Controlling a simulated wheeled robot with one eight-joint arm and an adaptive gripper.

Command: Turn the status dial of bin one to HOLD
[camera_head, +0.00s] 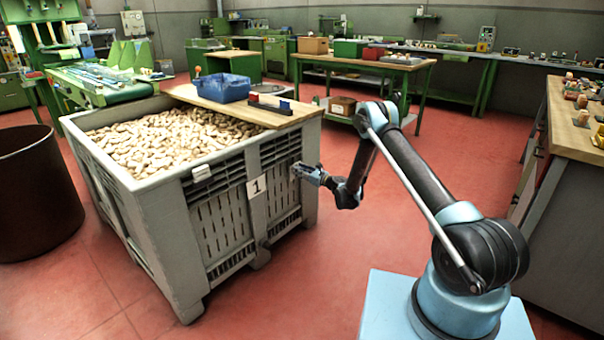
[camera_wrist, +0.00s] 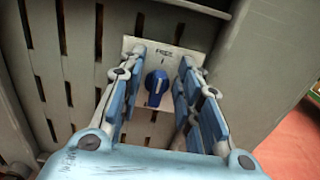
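Bin one (camera_head: 165,235) is a grey slatted crate full of cork stoppers (camera_head: 170,138), with a white "1" label (camera_head: 256,186) on its front. In the wrist view the status dial (camera_wrist: 156,85) is a blue knob on a white plate (camera_wrist: 168,48) fixed to the crate wall. The word at the plate's top seems to read "FREE"; other lettering is hidden or too small to read. My gripper (camera_wrist: 158,72) is open, one finger on each side of the knob, apparently without touching it. In the head view my gripper (camera_head: 305,172) is at the crate's right front and hides the dial.
A wooden board (camera_head: 228,107) across the crate holds a blue tray (camera_head: 221,88) and a dark block with red and blue parts (camera_head: 270,105). A brown drum (camera_head: 38,195) stands at left, a workbench (camera_head: 572,130) at right. Red floor around the crate's front is clear.

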